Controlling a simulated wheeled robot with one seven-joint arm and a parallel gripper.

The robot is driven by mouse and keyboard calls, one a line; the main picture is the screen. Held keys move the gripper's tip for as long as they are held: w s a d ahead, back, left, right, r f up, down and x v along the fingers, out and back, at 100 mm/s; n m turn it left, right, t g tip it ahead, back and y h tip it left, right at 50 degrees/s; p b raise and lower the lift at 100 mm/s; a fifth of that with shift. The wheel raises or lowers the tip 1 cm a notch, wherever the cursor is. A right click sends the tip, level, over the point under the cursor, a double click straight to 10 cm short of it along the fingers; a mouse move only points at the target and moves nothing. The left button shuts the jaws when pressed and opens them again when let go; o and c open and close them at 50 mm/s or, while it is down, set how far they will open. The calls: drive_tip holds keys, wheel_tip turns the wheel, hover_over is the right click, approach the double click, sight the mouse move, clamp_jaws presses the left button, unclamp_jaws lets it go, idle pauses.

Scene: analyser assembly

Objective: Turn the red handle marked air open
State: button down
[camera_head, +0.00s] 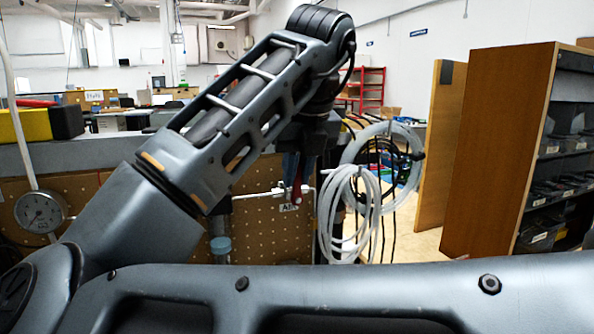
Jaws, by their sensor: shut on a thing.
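The red handle (298,195) sits on a thin metal pipe (262,195) in front of the brown pegboard, near the middle of the head view. A small white label (289,207) reading "AIR" is just below it. My arm reaches across the picture from the lower left and bends down at the top. My gripper (297,172) points down at the handle and is shut on it. The handle hangs roughly downward and slightly tilted. The fingers are small and dark in this view, and part of the handle is hidden by them.
Coiled clear tubing (350,212) and black cables hang just right of the handle. A round pressure gauge (40,212) is at the far left. A wooden shelf with grey bins (565,145) stands at the right. Open floor lies between the tubing and the shelf.

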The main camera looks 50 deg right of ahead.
sight(290, 196)
drive_tip(key=shift+a, duration=0.1)
drive_tip(key=g+h, duration=0.1)
drive_tip(key=w+a+g+h+b, duration=0.1)
drive_tip(key=h, duration=0.1)
drive_tip(key=shift+a+f+n, duration=0.2)
drive_tip(key=shift+f+n, duration=0.15)
drive_tip(key=shift+n, duration=0.05)
drive_tip(key=g+h+b, duration=0.1)
drive_tip(key=h+b, duration=0.1)
drive_tip(key=w+a+f+n+g+h+b, duration=0.1)
drive_tip(key=h+b, duration=0.1)
drive_tip(key=shift+a+f, duration=0.2)
drive_tip(key=f+g+h+b, duration=0.1)
drive_tip(key=h+b, duration=0.1)
drive_tip(key=b, duration=0.1)
drive_tip(key=n+g+h+b, duration=0.1)
drive_tip(key=h+b, duration=0.1)
drive_tip(key=b, duration=0.1)
drive_tip(key=a+f+n+g+h+b, duration=0.1)
drive_tip(key=h+b, duration=0.1)
drive_tip(key=b, duration=0.1)
drive_tip(key=shift+w+a+f, duration=0.1)
drive_tip(key=shift+w+f, duration=0.2)
drive_tip(key=shift+w, duration=0.1)
drive_tip(key=shift+h+b, duration=0.4)
drive_tip(key=shift+b, duration=0.05)
drive_tip(key=c, duration=1.1)
unclamp_jaws()
